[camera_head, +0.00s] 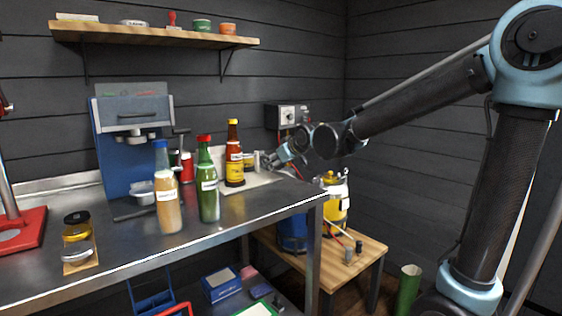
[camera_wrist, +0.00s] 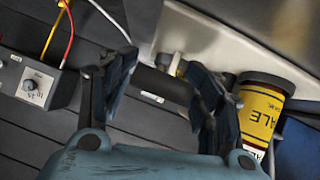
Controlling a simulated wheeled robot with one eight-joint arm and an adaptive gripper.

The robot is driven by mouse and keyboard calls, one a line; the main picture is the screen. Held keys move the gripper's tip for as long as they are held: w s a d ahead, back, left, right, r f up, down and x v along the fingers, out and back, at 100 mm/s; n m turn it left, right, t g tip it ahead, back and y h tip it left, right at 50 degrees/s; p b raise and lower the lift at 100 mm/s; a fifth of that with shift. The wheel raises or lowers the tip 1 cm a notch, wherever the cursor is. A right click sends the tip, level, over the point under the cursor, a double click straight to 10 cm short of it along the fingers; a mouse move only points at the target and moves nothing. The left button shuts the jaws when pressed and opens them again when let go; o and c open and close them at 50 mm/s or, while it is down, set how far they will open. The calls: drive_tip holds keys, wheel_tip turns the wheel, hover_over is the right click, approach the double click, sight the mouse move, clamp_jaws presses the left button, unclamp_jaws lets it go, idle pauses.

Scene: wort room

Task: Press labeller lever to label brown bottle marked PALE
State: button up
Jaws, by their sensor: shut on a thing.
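In the wrist view my gripper (camera_wrist: 162,76) has its two dark fingers on either side of a dark cylindrical bar (camera_wrist: 160,84) and is shut on it. The bar looks like the labeller lever's handle. The brown bottle (camera_wrist: 262,112) stands just right of the fingers. Its yellow label shows "ALE", and the rest of the word is hidden. The labeller's body is not clearly visible.
A green bottle (camera_head: 208,182) and a pale bottle with a blue cap (camera_head: 167,192) stand in front on the metal counter (camera_head: 130,247). A blue machine (camera_head: 131,130) is behind. A grey control box (camera_head: 288,116) hangs on the back wall. A low wooden table (camera_head: 360,265) stands right.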

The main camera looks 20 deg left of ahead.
drive_tip(key=shift+s+f, duration=0.25)
drive_tip(key=o, duration=1.5)
drive_tip(key=shift+w+r, duration=0.1)
drive_tip(key=shift+v, duration=5.9)
